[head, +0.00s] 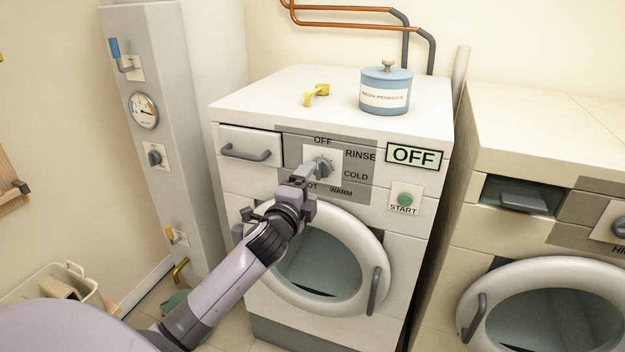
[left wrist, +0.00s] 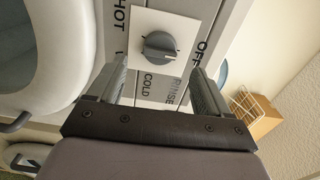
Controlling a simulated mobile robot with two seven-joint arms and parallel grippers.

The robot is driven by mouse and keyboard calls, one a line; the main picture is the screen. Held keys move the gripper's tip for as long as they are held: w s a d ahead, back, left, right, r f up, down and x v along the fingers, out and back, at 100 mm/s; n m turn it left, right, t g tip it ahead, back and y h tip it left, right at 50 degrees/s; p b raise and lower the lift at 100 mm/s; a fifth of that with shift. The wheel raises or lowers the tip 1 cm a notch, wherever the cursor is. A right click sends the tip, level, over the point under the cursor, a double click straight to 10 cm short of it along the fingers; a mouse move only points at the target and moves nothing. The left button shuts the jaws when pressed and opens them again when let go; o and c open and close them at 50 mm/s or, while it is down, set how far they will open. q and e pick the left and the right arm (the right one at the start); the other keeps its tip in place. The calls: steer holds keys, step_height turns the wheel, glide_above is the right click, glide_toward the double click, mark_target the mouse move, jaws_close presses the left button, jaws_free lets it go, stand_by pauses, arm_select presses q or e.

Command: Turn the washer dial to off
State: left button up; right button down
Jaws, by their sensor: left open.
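The washer dial (head: 324,167) is a grey knob on a pale square plate on the front of the white washer (head: 240,184). The labels OFF, RINSE, COLD, WARM and HOT ring it. In the left wrist view the dial (left wrist: 159,46) has a raised bar lying roughly across the picture; I cannot tell surely which end points. A green display (head: 414,155) reads OFF. My left gripper (head: 306,173) is open in front of the dial, hiding part of its plate. In the left wrist view the fingers (left wrist: 160,72) are spread, with the dial beyond their tips, apparently untouched. My right gripper is not in view.
A green START button (head: 404,199) is right of the dial, and a drawer handle (head: 246,153) is left. The round door (head: 373,240) lies below. A blue canister (head: 386,88) and yellow object (head: 316,94) stand on top. A second machine (head: 480,210) stands right.

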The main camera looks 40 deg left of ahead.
arm_select(q)
steer(key=shift+v, duration=0.85)
steer(key=s+d+f+n+g+h, duration=0.3)
steer(key=s+d+f+n, duration=0.3)
steer(key=s+f, duration=0.7)
steer(key=s+d+f+n+g+h, duration=0.3)
steer(key=s+d+f+n, duration=0.4)
steer(key=s+d+f, duration=0.4)
steer(key=s+f+g, duration=0.1)
steer(key=s+f, duration=0.1)
steer(key=shift+s, duration=0.3)
steer(key=shift+d, duration=0.1)
